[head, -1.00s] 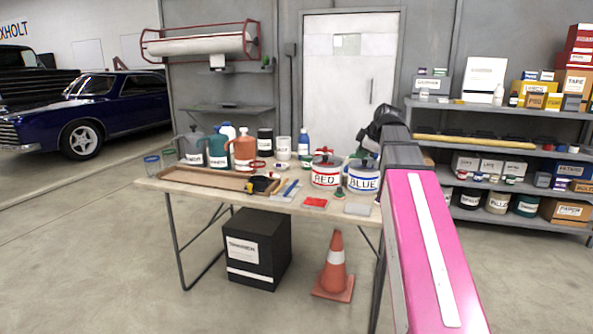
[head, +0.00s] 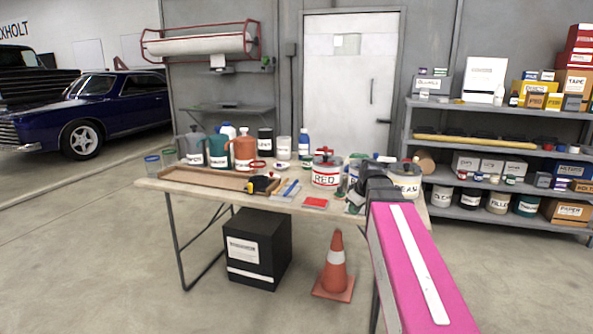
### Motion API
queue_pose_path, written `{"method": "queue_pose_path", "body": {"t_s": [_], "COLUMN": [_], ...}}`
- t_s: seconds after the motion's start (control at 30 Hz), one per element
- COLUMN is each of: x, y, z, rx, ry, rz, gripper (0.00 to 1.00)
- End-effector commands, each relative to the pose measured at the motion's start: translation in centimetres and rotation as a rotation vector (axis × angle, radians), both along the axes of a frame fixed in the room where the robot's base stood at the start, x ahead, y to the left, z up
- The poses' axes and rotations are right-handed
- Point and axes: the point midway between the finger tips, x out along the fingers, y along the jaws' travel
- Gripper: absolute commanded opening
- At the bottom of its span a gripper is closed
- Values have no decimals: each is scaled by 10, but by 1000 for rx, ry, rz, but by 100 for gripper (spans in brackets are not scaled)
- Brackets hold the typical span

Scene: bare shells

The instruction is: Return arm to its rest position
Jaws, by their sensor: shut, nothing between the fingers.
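My arm (head: 418,262), a pink link with a white stripe, reaches up from the lower right of the head view. It ends in a dark joint (head: 371,183) that shows in front of the right part of the workbench (head: 185,190). My gripper cannot be made out; the arm's own links hide whatever lies beyond the joint.
The bench holds a red-labelled can (head: 325,175), a can at the right end (head: 406,185), jugs (head: 217,152) and a wooden tray (head: 190,182). A black box (head: 255,250) and traffic cone (head: 334,265) stand below. Loaded shelves (head: 500,180) stand right. Floor at left is clear.

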Motion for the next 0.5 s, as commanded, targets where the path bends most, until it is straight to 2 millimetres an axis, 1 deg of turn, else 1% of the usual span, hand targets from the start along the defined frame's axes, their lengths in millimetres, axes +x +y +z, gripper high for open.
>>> {"method": "queue_pose_path", "body": {"t_s": [0.03, 0.1, 0.27, 0.4, 0.5], "x": [-10, -21, -47, -74, -95], "y": [3, 5, 10, 14, 16], "z": [-21, -45, -97, -141, -170], "rx": [3, 8, 6, -2, -14], "ry": [33, 74, 163, 234, 280], "rz": [-42, -107, -255, -386, -478], "gripper": [0, 0, 0, 0, 0]}}
